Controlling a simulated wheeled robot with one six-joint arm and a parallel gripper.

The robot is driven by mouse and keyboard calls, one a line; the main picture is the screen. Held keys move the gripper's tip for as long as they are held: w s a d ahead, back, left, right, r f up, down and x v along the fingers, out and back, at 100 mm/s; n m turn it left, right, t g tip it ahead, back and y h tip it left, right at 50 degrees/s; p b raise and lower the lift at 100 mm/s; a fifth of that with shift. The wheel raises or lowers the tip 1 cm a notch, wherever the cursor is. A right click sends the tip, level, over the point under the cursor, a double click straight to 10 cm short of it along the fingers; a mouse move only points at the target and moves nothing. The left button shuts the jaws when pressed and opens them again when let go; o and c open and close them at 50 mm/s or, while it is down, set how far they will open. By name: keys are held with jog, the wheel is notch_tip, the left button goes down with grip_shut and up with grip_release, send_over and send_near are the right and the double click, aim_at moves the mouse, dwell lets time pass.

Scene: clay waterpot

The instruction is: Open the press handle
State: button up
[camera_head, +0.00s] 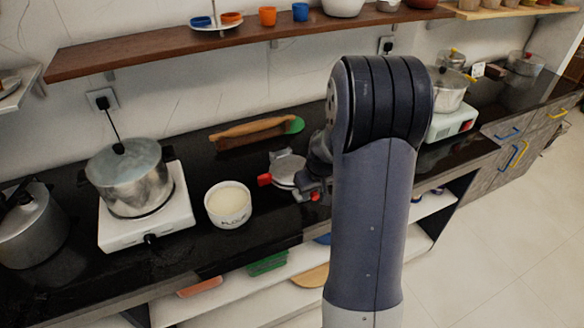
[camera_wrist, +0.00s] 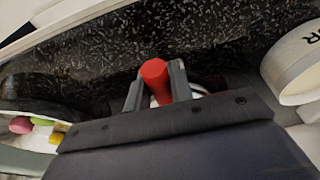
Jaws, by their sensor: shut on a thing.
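The press (camera_head: 287,170) is a small round silver device on the black counter, right of the white bowl. A red end (camera_head: 264,180) sticks out at its left side. My gripper (camera_head: 314,188) is at the press's right side, partly hidden by my arm, with a bit of red showing at it. In the wrist view a red handle (camera_wrist: 155,74) stands between my two grey fingers, which are shut on it. A pale round part of the press (camera_wrist: 197,91) shows behind the fingers. Whether the press's two halves are apart is too small to tell.
The white flour bowl (camera_head: 228,207) stands close left of the press and shows in the wrist view (camera_wrist: 296,68). A silver pot (camera_head: 130,180) sits on a white stove (camera_head: 165,222). The counter's front edge is near, with a lower shelf beneath.

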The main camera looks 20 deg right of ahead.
jog(key=shift+r, duration=0.1)
jog(key=shift+w+r+p, duration=0.2)
jog(key=shift+r+p, duration=0.4)
jog(key=shift+r, duration=0.25)
jog(key=shift+w+r+p, duration=0.2)
jog(key=shift+r+p, duration=0.4)
jog(key=shift+r, duration=0.25)
jog(key=shift+w+r+p, duration=0.15)
jog(key=shift+r+p, duration=0.2)
jog(key=shift+r, duration=0.1)
jog(key=shift+w+r+p, duration=0.3)
jog(key=shift+r+p, duration=0.1)
jog(key=shift+r, duration=0.2)
jog(key=shift+w+r+p, duration=0.25)
jog(key=shift+r+p, duration=0.15)
jog(key=shift+r, duration=0.2)
jog(key=shift+w+r+p, duration=0.3)
jog(key=shift+r+p, duration=0.2)
jog(key=shift+r, duration=0.15)
jog(key=shift+w+r+p, duration=0.6)
jog(key=shift+r, duration=0.4)
